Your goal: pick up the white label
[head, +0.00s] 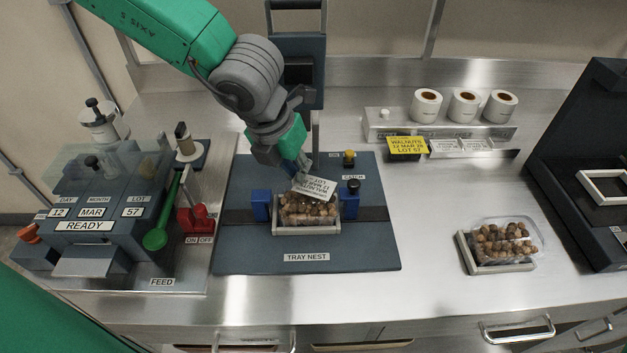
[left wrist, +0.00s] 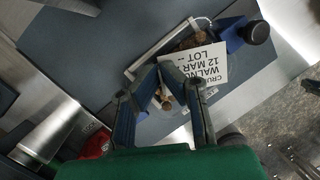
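The white label (head: 316,187), printed in black, is tilted above the clear tray of walnuts (head: 308,212) in the tray nest. Its text reads upside down in the head view. My left gripper (head: 304,168) reaches down from above with its fingertips at the label's upper edge. In the left wrist view the fingertips (left wrist: 159,70) are nearly together at one edge of the label (left wrist: 205,65), and look shut on it. The label hides part of the tray and walnuts. My right gripper is not in view.
Blue blocks (head: 262,205) flank the tray on the dark tray nest (head: 305,257). A printer with levers stands left. A second walnut tray (head: 503,246), a yellow walnut card (head: 407,147) and white label rolls (head: 426,106) are to the right. Bare steel lies between.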

